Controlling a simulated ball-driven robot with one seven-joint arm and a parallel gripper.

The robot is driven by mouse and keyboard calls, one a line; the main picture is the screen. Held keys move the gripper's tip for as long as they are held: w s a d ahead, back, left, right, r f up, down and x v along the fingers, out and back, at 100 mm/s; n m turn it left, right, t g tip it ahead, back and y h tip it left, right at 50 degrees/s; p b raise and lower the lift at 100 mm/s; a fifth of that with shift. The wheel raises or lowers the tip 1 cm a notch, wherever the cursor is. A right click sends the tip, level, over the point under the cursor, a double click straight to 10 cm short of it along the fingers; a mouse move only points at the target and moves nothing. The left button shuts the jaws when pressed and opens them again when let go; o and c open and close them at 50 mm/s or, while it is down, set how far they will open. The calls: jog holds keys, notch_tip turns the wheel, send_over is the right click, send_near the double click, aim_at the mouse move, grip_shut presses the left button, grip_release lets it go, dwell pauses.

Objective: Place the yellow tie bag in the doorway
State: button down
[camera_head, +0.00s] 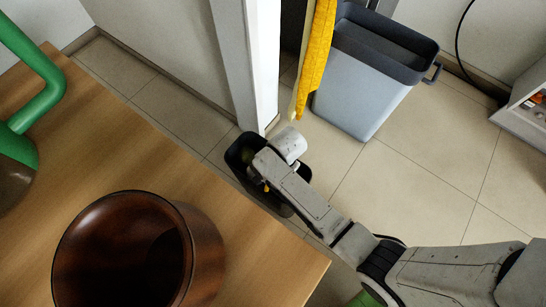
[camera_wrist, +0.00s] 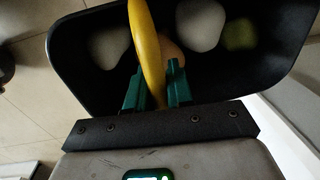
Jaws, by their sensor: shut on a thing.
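In the wrist view, the green fingers of my gripper (camera_wrist: 156,82) are shut on a curved yellow strip (camera_wrist: 147,45). The strip crosses a dark, open, rounded container (camera_wrist: 75,45) holding several pale lumps and a greenish one. I cannot tell whether the strip is the tie of a bag or a handle. In the head view, the dark container (camera_head: 236,152) is below my wrist, beside the table edge and near the foot of a white post; my fingers are hidden there. A long yellow hanging thing (camera_head: 318,55) is right of the post. No clear bag shape shows.
The white post (camera_head: 262,60) ends a wall. A grey-blue bin (camera_head: 355,85) with a dark rim stands right of it. The wooden table (camera_head: 120,150) carries a brown pot (camera_head: 205,240) and a green-handled vessel (camera_head: 40,95). Tiled floor (camera_head: 400,185) is free at right.

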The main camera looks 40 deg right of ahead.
jog(key=w+f+b, duration=0.1)
jog(key=w+f, duration=0.2)
jog(key=shift+f+b, duration=0.9)
jog(key=shift+f, duration=0.8)
jog(key=c, duration=1)
grip_release()
notch_tip(320, 180, up, 12)
jog(key=s+p, duration=0.1)
jog(key=p, duration=0.4)
jog(key=shift+s+d, duration=0.15)
jog(key=shift+d, duration=0.1)
jog(key=s+d+r+n, duration=0.3)
jog(key=s+r+n, duration=0.2)
jog(key=s+n, duration=0.2)
jog(key=s+d+r+n, duration=0.3)
jog(key=s+r+n, duration=0.3)
jog(key=s, duration=0.6)
jog(key=shift+r+n+h, duration=0.15)
jog(key=shift+n+h, duration=0.15)
jog(key=shift+n, duration=0.2)
